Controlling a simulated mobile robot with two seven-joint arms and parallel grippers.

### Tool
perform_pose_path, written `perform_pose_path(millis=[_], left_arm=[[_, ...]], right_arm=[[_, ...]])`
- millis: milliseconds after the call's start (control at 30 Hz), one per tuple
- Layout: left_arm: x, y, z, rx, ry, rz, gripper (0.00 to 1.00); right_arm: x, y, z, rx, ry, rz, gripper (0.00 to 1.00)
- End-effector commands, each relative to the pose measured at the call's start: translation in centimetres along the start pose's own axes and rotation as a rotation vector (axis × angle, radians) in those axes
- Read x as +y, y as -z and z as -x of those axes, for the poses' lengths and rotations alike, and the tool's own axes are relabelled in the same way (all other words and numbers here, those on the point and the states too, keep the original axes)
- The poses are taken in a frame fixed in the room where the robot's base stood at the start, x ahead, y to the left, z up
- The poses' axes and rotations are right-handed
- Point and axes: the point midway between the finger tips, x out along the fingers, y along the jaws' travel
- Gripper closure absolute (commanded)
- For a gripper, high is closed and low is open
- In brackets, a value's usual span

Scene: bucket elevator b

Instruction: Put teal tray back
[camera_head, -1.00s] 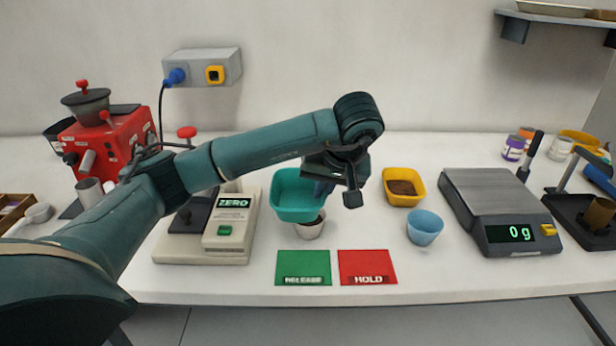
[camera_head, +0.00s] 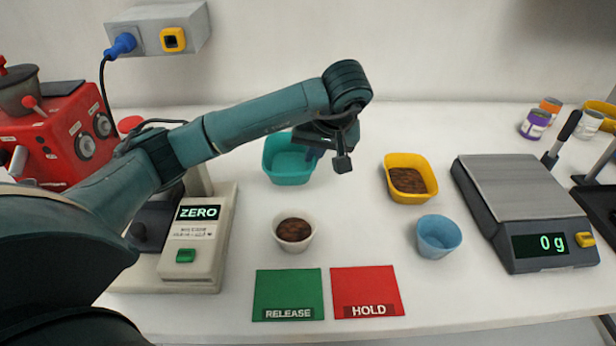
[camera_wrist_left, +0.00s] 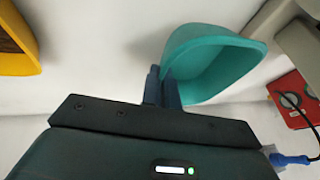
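The teal tray (camera_head: 287,174) is at the back of the bench, left of the yellow tray (camera_head: 410,190). It looks empty and roughly upright; I cannot tell whether it touches the bench. My left gripper (camera_head: 314,154) is at its right side. In the left wrist view, the gripper's fingers (camera_wrist_left: 161,88) are close together on either side of the wall of the teal tray (camera_wrist_left: 205,75), shut on it. The white cup (camera_head: 294,232) with brown contents stands in front of the teal tray, apart from it. My right gripper is out of view.
A blue cup (camera_head: 438,236) stands in front of the yellow tray, which holds brown material. A scale (camera_head: 520,190) reading 0 g is at the right. Green RELEASE (camera_head: 288,290) and red HOLD (camera_head: 367,288) cards lie in front. A ZERO device (camera_head: 190,255) and red machine (camera_head: 60,135) are left.

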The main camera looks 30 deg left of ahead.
Motion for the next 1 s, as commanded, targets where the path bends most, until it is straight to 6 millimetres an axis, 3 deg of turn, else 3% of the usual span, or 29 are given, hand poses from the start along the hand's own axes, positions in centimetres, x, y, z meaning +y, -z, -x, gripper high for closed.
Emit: perform_pose_path(millis=[433,867,1000], left_arm=[[1.2,-2.0,-4.8,-0.002,0.001,0.001,1.0],[1.4,-2.3,-5.5,0.002,0.0,0.0,1.0],[1.3,-2.2,-5.4,0.001,0.0,0.0,0.86]], right_arm=[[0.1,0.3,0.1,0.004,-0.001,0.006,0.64],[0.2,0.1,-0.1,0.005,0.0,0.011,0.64],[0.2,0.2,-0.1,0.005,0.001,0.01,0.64]])
